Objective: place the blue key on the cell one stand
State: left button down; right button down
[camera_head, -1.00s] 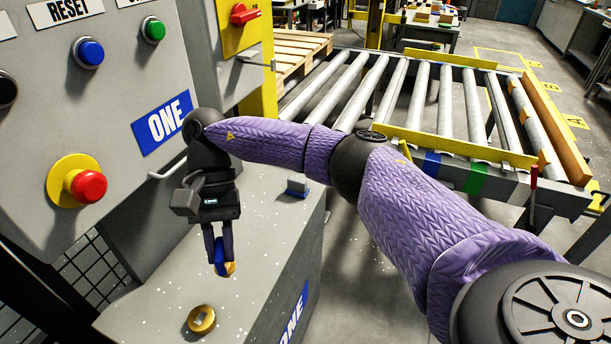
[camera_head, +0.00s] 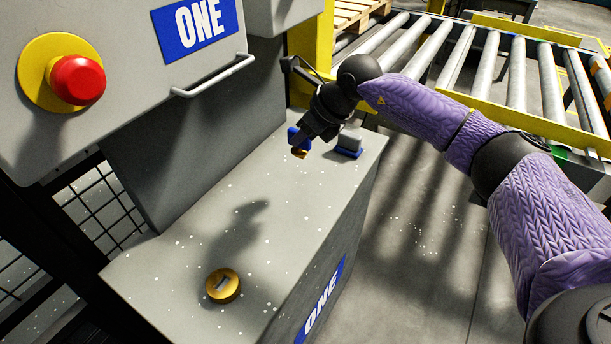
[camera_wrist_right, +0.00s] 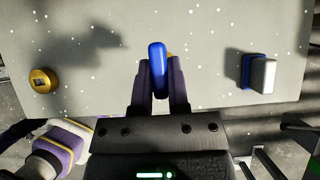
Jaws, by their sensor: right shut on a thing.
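My right gripper (camera_head: 300,142) is shut on the blue key (camera_head: 293,137), above the grey top of the ONE cabinet (camera_head: 165,262). The key has a blue grip and a brass-coloured end, which points down in the head view. In the right wrist view the blue key (camera_wrist_right: 157,65) sits between the fingers, its brass end mostly hidden. A small grey block on a blue base (camera_head: 349,143) stands on the cabinet top, just right of the gripper. A round brass disc with a slot (camera_head: 222,285) is near the front. My left gripper is not in view.
A grey panel with a red emergency button (camera_head: 78,80), a blue ONE sign (camera_head: 195,25) and a metal handle (camera_head: 213,77) rises at the left. A roller conveyor (camera_head: 470,70) stands behind. The cabinet top between disc and block is clear.

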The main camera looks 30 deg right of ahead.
notch_tip(320, 180, down, 8)
jog(key=b, duration=0.2)
jog(key=shift+f+b, duration=0.1)
jog(key=shift+b, duration=0.3)
jog(key=shift+f, duration=0.15)
jog(key=c, duration=0.6)
grip_release()
jog(key=p+v, duration=0.5)
jog(key=v, duration=0.7)
jog(key=shift+r, duration=0.2)
jog(key=shift+s+d, duration=0.1)
